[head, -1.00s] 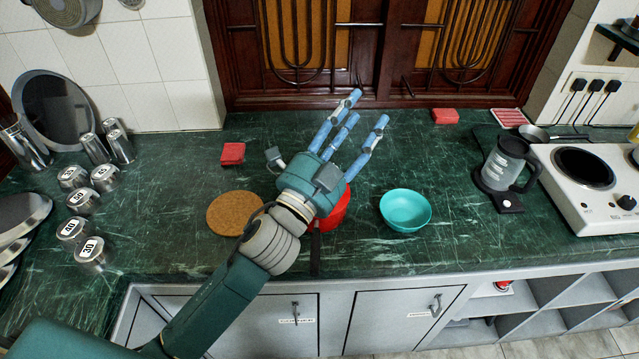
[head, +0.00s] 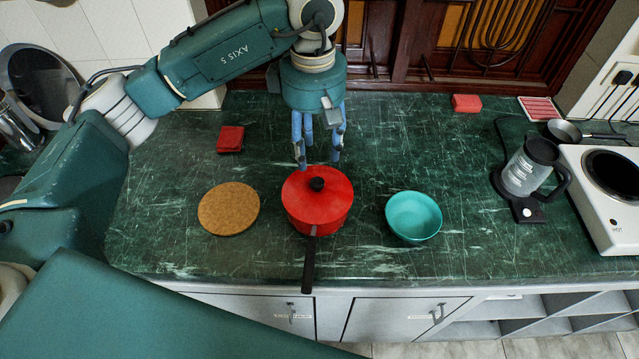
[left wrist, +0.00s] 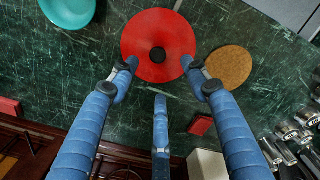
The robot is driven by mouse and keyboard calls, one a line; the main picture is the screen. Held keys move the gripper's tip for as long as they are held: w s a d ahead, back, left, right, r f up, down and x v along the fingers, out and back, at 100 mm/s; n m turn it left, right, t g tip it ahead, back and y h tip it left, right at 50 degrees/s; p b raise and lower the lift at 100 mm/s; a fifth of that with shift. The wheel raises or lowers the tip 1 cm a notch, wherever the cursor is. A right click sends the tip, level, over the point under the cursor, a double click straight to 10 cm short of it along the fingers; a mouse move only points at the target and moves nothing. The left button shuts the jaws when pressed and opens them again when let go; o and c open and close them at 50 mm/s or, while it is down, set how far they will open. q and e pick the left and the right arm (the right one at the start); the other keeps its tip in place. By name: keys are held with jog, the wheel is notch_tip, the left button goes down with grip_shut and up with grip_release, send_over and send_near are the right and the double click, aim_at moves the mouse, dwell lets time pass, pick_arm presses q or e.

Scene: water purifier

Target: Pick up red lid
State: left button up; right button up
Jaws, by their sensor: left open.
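The red lid (head: 317,190) with a round black knob sits on a red pan with a black handle (head: 309,262) on the green counter. It also shows in the left wrist view (left wrist: 158,36), with its black knob near the middle. My left gripper (head: 318,160) points down at the far edge of the lid, its blue fingers spread and empty. In the left wrist view the fingers (left wrist: 160,75) reach toward the lid from below, with the knob beyond the gap between them. I cannot tell whether any fingertip touches the lid. My right gripper is not in view.
A cork mat (head: 229,209) lies left of the pan and a turquoise bowl (head: 413,215) stands to its right. A red block (head: 230,139) lies behind the mat, another (head: 466,103) at the back. A blender-like jug (head: 531,168) and white stove (head: 606,200) are at the right.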

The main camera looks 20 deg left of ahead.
pick_arm(q)
jog(key=p, duration=0.1)
send_over(318, 182)
jog(key=f, duration=0.4)
jog(key=shift+s+a+f, duration=0.3)
jog(key=shift+s, duration=0.05)
jog(key=shift+w+d+f+p, duration=0.1)
jog(key=shift+f+p, duration=0.5)
jog(key=shift+p, duration=0.05)
jog(key=f, duration=0.1)
jog(key=f+p, duration=0.2)
jog(key=shift+w+d+f, duration=0.15)
jog(key=shift+w+f, duration=0.1)
jog(key=shift+f, duration=0.5)
jog(key=shift+c, duration=0.2)
grip_shut()
